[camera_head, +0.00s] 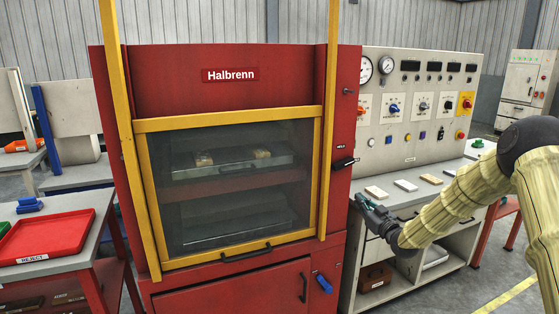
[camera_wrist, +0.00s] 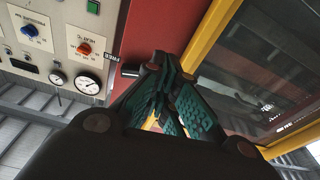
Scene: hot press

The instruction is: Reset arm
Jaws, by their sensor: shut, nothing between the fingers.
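My gripper (camera_head: 367,205) is at the right of the red Halbrenn press (camera_head: 219,93), in front of the control bench. Its dark fingers with teal pads also show in the wrist view (camera_wrist: 162,75), where they are together and hold nothing. A black lever knob (camera_head: 343,163) sticks out of the press's right side, above and left of my gripper. My arm reaches in from the right edge, bent at the elbow. The press's yellow-framed glass guard (camera_head: 228,135) is down, with its black handle (camera_head: 246,252) at the bottom.
The bench's control panel (camera_head: 414,136) carries gauges, knobs and buttons. Several small flat samples (camera_head: 405,185) lie on the worktop just right of my gripper. A red reject tray (camera_head: 47,238) sits on a table at left. Open floor lies at the lower right.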

